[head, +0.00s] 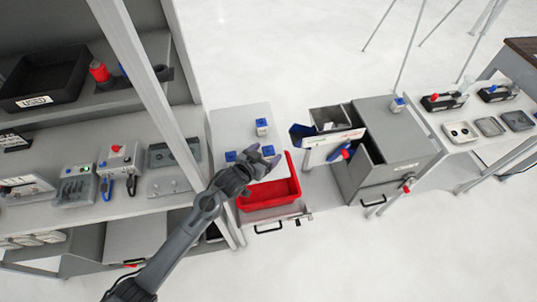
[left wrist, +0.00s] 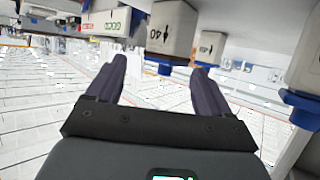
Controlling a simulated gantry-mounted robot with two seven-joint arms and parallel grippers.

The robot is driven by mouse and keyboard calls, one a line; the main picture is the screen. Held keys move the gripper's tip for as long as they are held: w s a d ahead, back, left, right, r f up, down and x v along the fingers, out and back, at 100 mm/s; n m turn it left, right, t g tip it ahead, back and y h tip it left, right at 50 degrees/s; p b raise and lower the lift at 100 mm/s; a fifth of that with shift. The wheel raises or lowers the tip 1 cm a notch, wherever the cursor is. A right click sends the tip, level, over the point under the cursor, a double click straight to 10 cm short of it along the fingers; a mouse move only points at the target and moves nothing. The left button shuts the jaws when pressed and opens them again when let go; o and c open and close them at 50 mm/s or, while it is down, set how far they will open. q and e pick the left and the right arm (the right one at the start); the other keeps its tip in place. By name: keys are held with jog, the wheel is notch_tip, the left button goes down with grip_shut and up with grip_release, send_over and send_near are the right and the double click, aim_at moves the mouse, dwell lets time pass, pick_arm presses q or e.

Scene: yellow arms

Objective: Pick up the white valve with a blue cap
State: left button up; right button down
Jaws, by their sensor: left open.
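Several white valves with blue caps stand on the light grey top of a cabinet in the head view. One valve (head: 262,128) stands at the back, one (head: 231,156) at the left, and one (head: 268,150) is by my left gripper (head: 264,156), its body partly hidden. In the left wrist view my left gripper (left wrist: 161,66) is open and empty. That view looks inverted, with valves hanging down: one (left wrist: 171,30) shows between and beyond the fingertips, another (left wrist: 208,47) behind the right finger. I cannot tell whether the fingers touch any. My right gripper is not in view.
A red tray (head: 292,187) lies right beside the gripper at the cabinet's front. A grey cabinet (head: 400,135) with an open bin stands to the right, another blue-capped valve (head: 398,104) on it. A shelf post (head: 150,85) rises left of my arm.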

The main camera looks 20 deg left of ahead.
aim_at(271, 147)
pick_arm(q)
jog(key=shift+a+x, duration=0.15)
jog(key=shift+x, duration=1.15)
jog(key=shift+a+x, duration=0.15)
jog(key=shift+x, duration=1.1)
jog(key=shift+w, duration=0.1)
jog(key=shift+c, duration=0.5)
jog(key=shift+r, duration=0.1)
jog(key=c, duration=0.8)
jog(key=shift+c, duration=0.2)
jog(key=shift+r, duration=0.85)
notch_tip(271, 147, up, 3)
jog(key=shift+f, duration=0.1)
jog(key=s+d+r, duration=0.5)
jog(key=d+r, duration=0.1)
jog(key=d, duration=0.4)
jog(key=shift+d+r, duration=0.25)
jog(key=shift+d, duration=0.05)
